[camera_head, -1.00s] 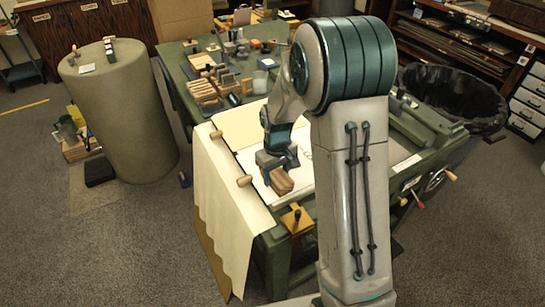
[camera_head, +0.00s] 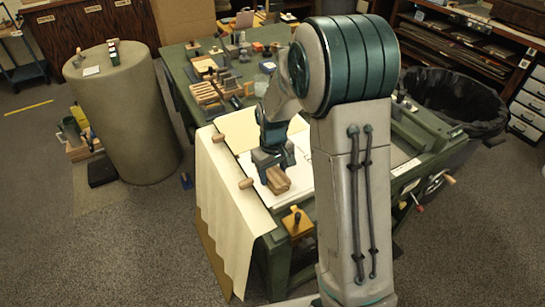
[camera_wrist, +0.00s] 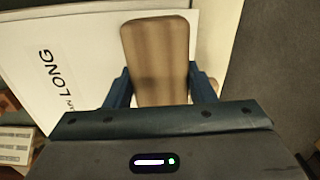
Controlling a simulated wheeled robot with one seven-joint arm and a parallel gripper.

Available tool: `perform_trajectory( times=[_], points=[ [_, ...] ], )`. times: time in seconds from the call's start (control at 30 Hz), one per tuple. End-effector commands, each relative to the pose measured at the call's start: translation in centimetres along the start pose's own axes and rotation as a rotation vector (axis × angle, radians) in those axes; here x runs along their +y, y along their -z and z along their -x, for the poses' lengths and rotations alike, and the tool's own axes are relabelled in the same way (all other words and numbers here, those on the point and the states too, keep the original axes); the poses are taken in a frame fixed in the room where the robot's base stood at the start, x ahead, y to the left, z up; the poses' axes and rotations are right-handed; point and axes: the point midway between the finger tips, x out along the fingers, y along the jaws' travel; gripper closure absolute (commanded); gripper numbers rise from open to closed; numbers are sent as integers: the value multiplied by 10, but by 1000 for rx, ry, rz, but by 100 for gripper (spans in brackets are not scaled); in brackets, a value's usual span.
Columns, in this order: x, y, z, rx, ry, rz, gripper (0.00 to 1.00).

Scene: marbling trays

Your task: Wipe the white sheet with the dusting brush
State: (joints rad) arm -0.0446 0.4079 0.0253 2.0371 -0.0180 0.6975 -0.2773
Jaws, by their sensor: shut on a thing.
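My gripper (camera_head: 275,174) is shut on the wooden block of the dusting brush (camera_head: 278,180), over the table's near left part. In the wrist view the brush (camera_wrist: 157,60) sits between the two dark fingers, and its underside is hidden. The white sheet (camera_head: 296,190) lies flat under and around the brush, partly hidden by my arm. In the wrist view the sheet (camera_wrist: 85,75) shows black lettering beside the brush. I cannot tell whether the bristles touch the sheet.
A cream cloth (camera_head: 222,215) hangs over the table's left edge. A yellowish clamp-like piece (camera_head: 297,222) is at the near edge. Wooden blocks and small tools (camera_head: 213,95) crowd the table behind. A black-lined bin (camera_head: 455,98) stands right, and a large padded cylinder (camera_head: 128,120) left.

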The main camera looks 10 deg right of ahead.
Motion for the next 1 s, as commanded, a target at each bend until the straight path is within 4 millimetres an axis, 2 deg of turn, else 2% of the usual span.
perform_trajectory(
  times=[0.03, 0.5, 1.0],
  points=[
    [0, 0, 9, 1, 0, 1, 69],
    [0, 1, 48, 1, 0, 2, 69],
    [0, 1, 50, 1, 0, 2, 69]
  ],
)
